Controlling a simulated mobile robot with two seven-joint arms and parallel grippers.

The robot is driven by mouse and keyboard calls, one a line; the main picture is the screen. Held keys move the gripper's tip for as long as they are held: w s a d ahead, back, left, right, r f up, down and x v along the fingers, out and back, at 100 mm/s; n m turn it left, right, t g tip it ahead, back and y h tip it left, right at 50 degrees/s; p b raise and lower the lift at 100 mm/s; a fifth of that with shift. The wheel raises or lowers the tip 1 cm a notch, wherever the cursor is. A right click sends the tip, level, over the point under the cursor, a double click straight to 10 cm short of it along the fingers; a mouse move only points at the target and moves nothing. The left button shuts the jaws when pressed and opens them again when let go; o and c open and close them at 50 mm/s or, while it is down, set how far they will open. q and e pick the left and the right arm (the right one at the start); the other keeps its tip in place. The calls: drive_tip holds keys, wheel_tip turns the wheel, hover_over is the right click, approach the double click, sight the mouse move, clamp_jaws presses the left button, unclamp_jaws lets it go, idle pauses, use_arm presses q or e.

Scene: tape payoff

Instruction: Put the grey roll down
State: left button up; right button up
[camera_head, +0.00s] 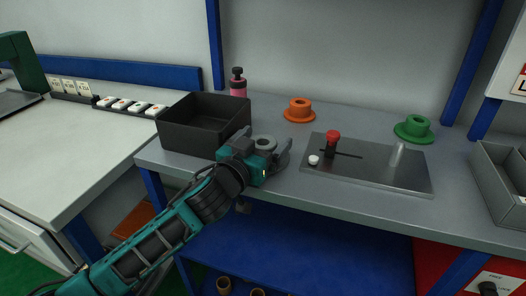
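The grey roll (264,142) is between the fingers of my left gripper (263,147), over the front of the grey bench, right of the black bin. The fingers sit on either side of it and appear closed on it. Its lower part is hidden by the gripper, so I cannot tell whether it touches the bench top. An orange roll (299,110) and a green roll (413,129) stand further back on the bench. My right gripper is not in view.
The black open bin (193,137) stands left of my gripper, with a pink bottle (238,84) behind it. A metal plate (375,172) with a red knob (333,138), a white button and a pale upright peg (396,156) lies to the right. A grey tray (493,180) is far right.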

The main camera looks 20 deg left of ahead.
use_arm(q)
drive_tip(key=c, duration=1.2)
drive_tip(key=shift+c, duration=0.2)
drive_tip(key=shift+r, duration=0.1)
drive_tip(key=shift+r, duration=0.2)
drive_tip(key=s+a, duration=0.3)
drive_tip(key=s, duration=1.4)
drive_tip(key=shift+s+a, duration=0.2)
drive_tip(key=shift+s, duration=0.15)
